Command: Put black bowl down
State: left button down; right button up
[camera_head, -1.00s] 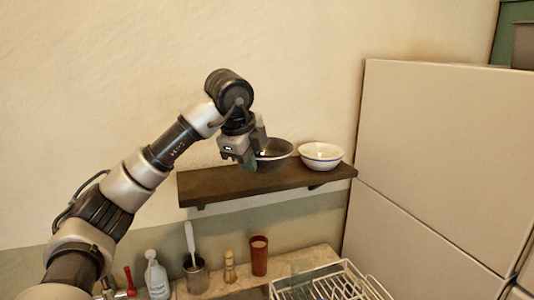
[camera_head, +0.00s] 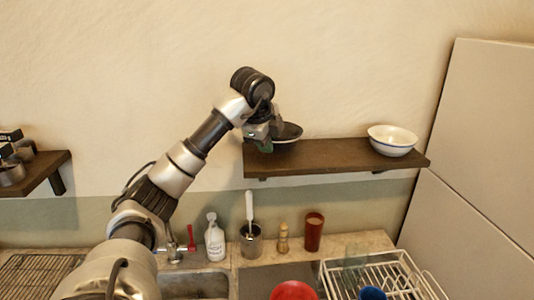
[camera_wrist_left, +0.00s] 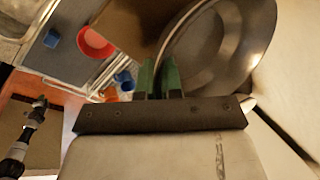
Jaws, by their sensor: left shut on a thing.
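The black bowl (camera_head: 287,133) is at the left end of the wooden wall shelf (camera_head: 335,153) in the head view. My left gripper (camera_head: 266,146) is shut on its near left rim. In the left wrist view the green fingertips (camera_wrist_left: 160,80) pinch the rim of the bowl (camera_wrist_left: 225,45), which shows as a dark grey dish. The bowl is at shelf height; whether its base touches the shelf cannot be told.
A white bowl (camera_head: 392,140) stands on the shelf's right part, with bare shelf between the bowls. Below are a counter with a bottle (camera_head: 214,238), a utensil cup (camera_head: 251,240), a brown tumbler (camera_head: 313,232) and a white dish rack (camera_head: 405,275). A tall pale cabinet (camera_head: 480,140) stands at right.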

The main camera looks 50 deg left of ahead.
aim_at(269, 165)
pick_arm(q)
notch_tip(269, 165, down, 2)
jog(key=shift+d+f+p, duration=0.1)
jog(key=shift+p, duration=0.3)
jog(key=shift+f, duration=0.55)
jog(key=c, duration=1.3)
grip_release()
jog(key=shift+s+r, duration=0.15)
jog(key=shift+r, duration=0.3)
jog(key=v, duration=1.1)
